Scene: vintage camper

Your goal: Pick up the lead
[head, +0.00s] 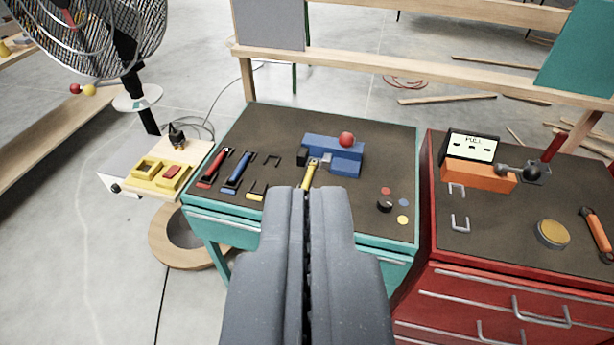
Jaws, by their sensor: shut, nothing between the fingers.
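My gripper (307,192) is shut and empty. It reaches up from the bottom of the head view, and its tips overlap the front part of the teal bench's dark top (260,130). A yellow stick-like piece (309,175) shows just beyond the tips, in front of a blue block (335,146). I cannot tell whether the tips touch it. A red-and-black piece (212,168) and a blue-and-black piece (237,172) lie left of it. I cannot tell which of these, if any, is the lead. The fingers hide part of the bench's front.
A red ball (347,139) sits on the blue block. A black knob (385,206) and small coloured discs lie to the right. A red cabinet (480,284) with an orange device (478,176) stands at right. A fan (95,35) and yellow-boxed stand (160,174) are at left.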

